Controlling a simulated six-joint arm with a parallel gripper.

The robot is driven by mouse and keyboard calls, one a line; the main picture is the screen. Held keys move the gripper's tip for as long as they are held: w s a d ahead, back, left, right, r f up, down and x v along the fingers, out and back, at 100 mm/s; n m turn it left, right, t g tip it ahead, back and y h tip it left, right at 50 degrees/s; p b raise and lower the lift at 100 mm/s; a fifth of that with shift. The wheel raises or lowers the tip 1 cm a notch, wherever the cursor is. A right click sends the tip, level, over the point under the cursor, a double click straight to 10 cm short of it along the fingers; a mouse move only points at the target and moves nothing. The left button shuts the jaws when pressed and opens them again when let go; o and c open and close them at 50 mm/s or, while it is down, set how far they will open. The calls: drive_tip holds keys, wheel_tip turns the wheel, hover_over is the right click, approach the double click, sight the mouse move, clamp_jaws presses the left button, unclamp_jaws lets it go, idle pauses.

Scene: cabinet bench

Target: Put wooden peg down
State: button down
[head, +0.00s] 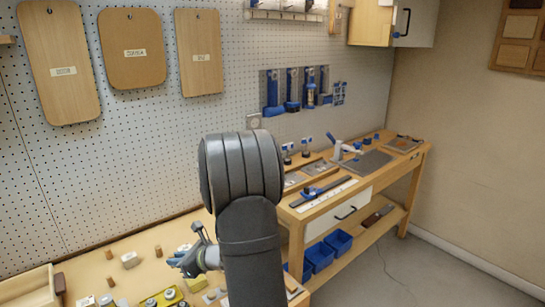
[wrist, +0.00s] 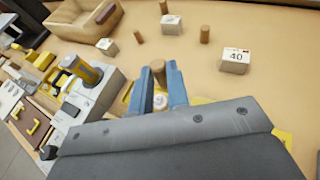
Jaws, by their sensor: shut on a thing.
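In the wrist view, my gripper (wrist: 164,70) has its two blue fingers closed around a brown wooden peg (wrist: 160,72). The peg's upper end shows between the fingertips, and its lower part is hidden by the fingers. I cannot tell whether the peg touches anything beneath. In the head view my gripper (head: 178,263) hangs over the left bench, low in the picture, and the held peg cannot be made out there.
Loose wooden pegs (wrist: 204,35) stand on the bench beyond my gripper. A white-faced block marked 40 (wrist: 235,60) stands to the right. A wooden tray (wrist: 85,20) and a grey-and-yellow fixture (wrist: 92,85) are at left. Bare bench top lies at the far right.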

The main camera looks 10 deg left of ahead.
drive_tip(key=w+d+m+t+h, duration=0.3)
drive_tip(key=w+d+m, duration=0.1)
drive_tip(key=d, duration=0.7)
drive_tip(key=w+d+r+m+t+h, duration=0.1)
drive_tip(key=w+d+m+t+h, duration=0.2)
drive_tip(key=d, duration=0.8)
drive_tip(key=w+d+m+t+h, duration=0.3)
drive_tip(key=w+d+m, duration=0.1)
drive_tip(key=d, duration=0.8)
drive_tip(key=shift+w+r+m+t, duration=0.25)
drive_tip(key=shift+w+m+t, duration=0.05)
drive_tip(key=shift+w+m, duration=0.1)
